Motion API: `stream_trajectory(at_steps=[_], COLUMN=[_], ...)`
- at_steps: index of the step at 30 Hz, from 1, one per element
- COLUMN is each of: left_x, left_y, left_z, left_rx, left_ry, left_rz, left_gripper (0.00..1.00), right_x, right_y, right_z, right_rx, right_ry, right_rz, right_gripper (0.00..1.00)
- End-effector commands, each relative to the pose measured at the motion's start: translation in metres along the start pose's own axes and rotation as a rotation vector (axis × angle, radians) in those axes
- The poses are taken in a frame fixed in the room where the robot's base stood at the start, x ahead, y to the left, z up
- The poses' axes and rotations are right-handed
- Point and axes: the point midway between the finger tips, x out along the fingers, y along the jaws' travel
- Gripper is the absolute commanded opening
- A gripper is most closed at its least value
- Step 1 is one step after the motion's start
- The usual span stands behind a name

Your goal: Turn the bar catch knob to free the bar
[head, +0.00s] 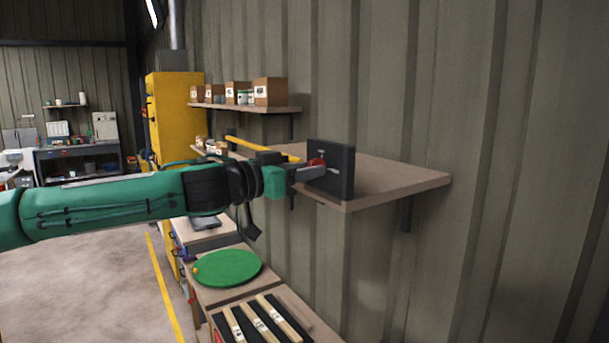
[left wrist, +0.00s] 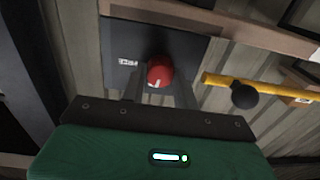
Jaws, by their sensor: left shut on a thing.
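The bar catch knob (head: 316,163) is red and sits on the front face of a dark upright plate (head: 344,172) on a wall shelf. In the left wrist view the red knob (left wrist: 160,71), with a pale mark near its lower edge, stands against the dark plate (left wrist: 198,50). The yellow bar (head: 250,146) runs behind my left wrist toward the plate; in the left wrist view the bar (left wrist: 275,90) has a black ball on it. My left gripper (head: 318,170) is shut on the knob, its fingers partly hiding it. My right gripper is out of view.
The plate stands on a brown wall shelf (head: 400,180). Farther shelves hold cardboard boxes (head: 270,91). Below are a green round disc (head: 227,267) and a dark tray with pale strips (head: 240,325). A yellow cabinet (head: 175,112) stands behind. Open floor lies at left.

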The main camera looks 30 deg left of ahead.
Motion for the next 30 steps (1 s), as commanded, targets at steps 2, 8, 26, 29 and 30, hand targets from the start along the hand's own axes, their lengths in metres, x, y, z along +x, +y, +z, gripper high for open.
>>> stream_trajectory(at_steps=[2, 8, 26, 29, 30], left_x=[0.0, 0.0, 0.0, 0.0, 0.0], left_y=[-0.001, -0.001, -0.001, -0.002, -0.002], left_z=[0.003, 0.002, 0.002, 0.002, 0.002], left_rx=[0.067, 0.254, 0.825, 0.919, 0.957], left_ry=[0.003, 0.011, 0.033, 0.037, 0.038], left_rz=[-0.001, 0.001, 0.006, 0.006, 0.005], left_gripper=[0.07, 0.07, 0.07, 0.07, 0.07], right_x=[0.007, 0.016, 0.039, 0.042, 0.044], right_y=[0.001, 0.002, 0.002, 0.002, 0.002], right_z=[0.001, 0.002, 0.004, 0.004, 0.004], right_rx=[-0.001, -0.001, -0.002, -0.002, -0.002], right_ry=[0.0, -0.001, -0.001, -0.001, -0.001], right_rz=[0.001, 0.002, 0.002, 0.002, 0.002], right_gripper=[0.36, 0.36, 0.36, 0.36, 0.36])
